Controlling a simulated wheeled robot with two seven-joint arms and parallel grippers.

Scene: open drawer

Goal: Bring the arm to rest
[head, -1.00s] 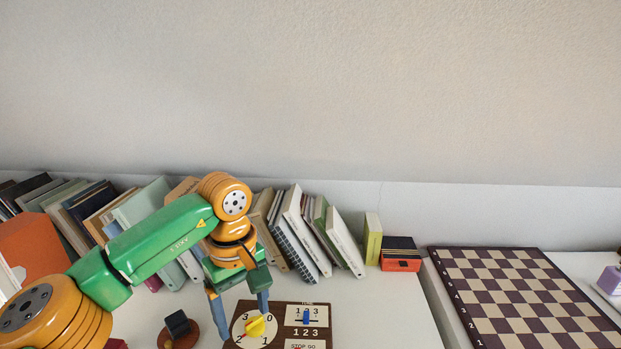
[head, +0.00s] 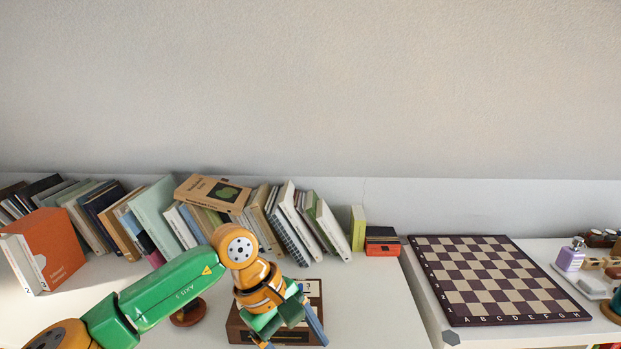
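My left arm comes in from the left, green with orange joints. Its gripper (head: 291,340) is in front of the brown board (head: 238,330) and hides most of it, including its dial. The two blue fingers are spread apart, with nothing visible between them. I cannot tell whether the fingers touch the board. My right gripper is not in view.
A row of leaning books (head: 150,220) stands along the wall, with an orange box file (head: 62,255) at left. A small round wooden stand (head: 188,314) is beside my forearm. A chessboard (head: 500,280) lies at right. The white surface right of the gripper (head: 375,310) is clear.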

